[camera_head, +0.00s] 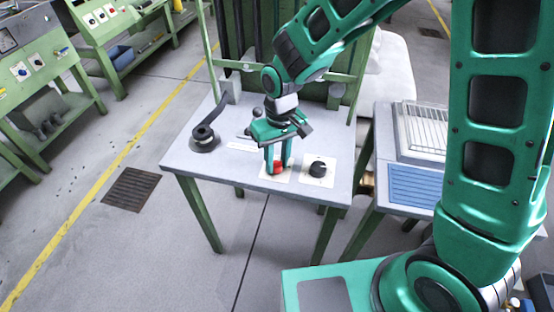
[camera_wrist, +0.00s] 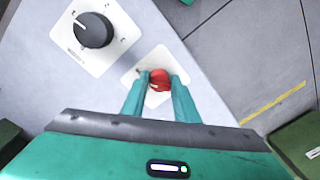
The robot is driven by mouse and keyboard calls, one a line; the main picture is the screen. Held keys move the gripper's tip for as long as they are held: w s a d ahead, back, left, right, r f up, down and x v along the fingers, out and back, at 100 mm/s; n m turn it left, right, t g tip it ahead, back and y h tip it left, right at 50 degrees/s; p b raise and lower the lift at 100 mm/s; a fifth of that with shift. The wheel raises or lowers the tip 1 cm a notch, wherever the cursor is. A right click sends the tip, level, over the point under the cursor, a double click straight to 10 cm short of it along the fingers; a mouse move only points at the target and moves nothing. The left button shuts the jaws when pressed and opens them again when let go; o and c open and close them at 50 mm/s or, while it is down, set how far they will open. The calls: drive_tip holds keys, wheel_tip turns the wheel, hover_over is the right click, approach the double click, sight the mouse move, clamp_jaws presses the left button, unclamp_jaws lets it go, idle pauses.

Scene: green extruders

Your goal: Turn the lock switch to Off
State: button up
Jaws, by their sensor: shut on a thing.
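The lock switch is a red knob (camera_head: 277,167) on a white square plate (camera_head: 266,178) on the table top. It also shows as a red knob (camera_wrist: 159,79) in the wrist view, on its white plate (camera_wrist: 152,57). My gripper (camera_head: 277,168) points down at it from above. In the wrist view my gripper's two teal fingers (camera_wrist: 160,82) are shut on the red knob, one on each side. The fingers cover part of the knob, and the marks on its plate are too small to read.
A black dial (camera_head: 318,169) on a white plate sits right of the red knob. A black lever on a round base (camera_head: 204,138) stands at the table's left. The grey table (camera_head: 225,170) has green legs. A side table with a blue panel (camera_head: 415,184) stands at right.

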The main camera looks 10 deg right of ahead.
sight(280, 160)
drive_tip(key=shift+w+d+r, duration=0.1)
drive_tip(key=shift+w+d, duration=0.05)
drive_tip(key=shift+w, duration=0.15)
drive_tip(key=o, duration=0.9)
drive_tip(key=shift+o, duration=0.5)
drive_tip(key=shift+s, duration=0.1)
wheel_tip(280, 160, up, 11)
drive_tip(key=shift+d+f, duration=0.2)
drive_tip(key=shift+d, duration=0.05)
drive_tip(key=shift+d, duration=0.1)
